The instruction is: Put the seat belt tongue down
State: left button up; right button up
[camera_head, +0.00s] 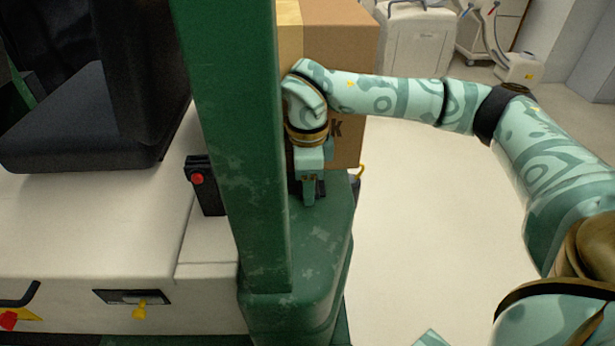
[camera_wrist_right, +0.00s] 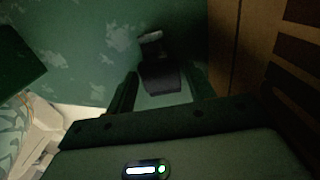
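The seat belt tongue, a dark piece with a grey end (camera_wrist_right: 160,75), shows in the right wrist view between the fingertips, slightly tilted. My right gripper (camera_wrist_right: 162,82) has its fingers apart on either side of it, with narrow gaps seeming to show. Whether the tongue rests on the green surface is hard to tell. In the head view my right gripper (camera_head: 312,195) points down just above the green cart base, beside the green post. My left gripper is not in view.
The green post (camera_head: 235,150) stands between the gripper and the black seat (camera_head: 85,130). A black buckle with a red button (camera_head: 197,180) is left of the post. A cardboard box (camera_head: 345,60) stands close behind the gripper. Open floor (camera_head: 430,220) lies right of the cart.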

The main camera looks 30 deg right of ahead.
jog(key=shift+o, duration=0.6)
jog(key=shift+r, duration=0.15)
jog(key=shift+r, duration=0.3)
notch_tip(320, 180, up, 12)
jog(key=p, duration=0.3)
jog(key=shift+p, duration=0.4)
jog(key=shift+s, duration=0.1)
